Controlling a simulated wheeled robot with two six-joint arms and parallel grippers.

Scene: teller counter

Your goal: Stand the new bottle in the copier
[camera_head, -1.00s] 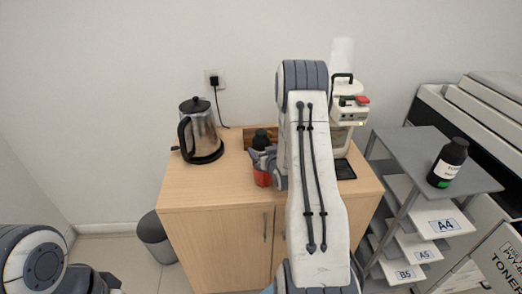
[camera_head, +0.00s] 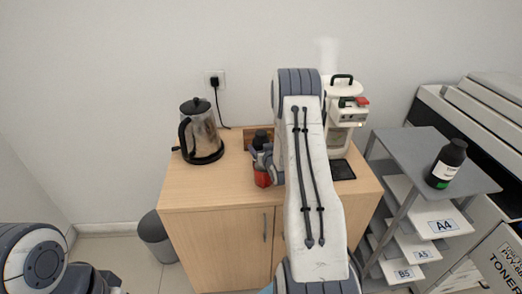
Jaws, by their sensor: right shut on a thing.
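A black bottle with a white label and a green band (camera_head: 446,164) stands upright on the grey top of the paper rack. The copier (camera_head: 470,115) stands at the far right; part of its side reads TONER. My right gripper (camera_head: 263,162) is over the wooden cabinet, shut on a dark bottle with a red lower band (camera_head: 262,178). The gripper and arm cover much of that bottle, and I cannot tell whether it touches the cabinet top. Of my left arm (camera_head: 35,262) only links show at the lower left; its fingertips are not in view.
A kettle (camera_head: 199,133) stands on the left of the wooden cabinet (camera_head: 215,195). A coffee machine (camera_head: 343,110) stands at its back right, partly behind my arm. The paper rack (camera_head: 405,150) has labelled trays below. A grey bin (camera_head: 154,232) stands on the floor.

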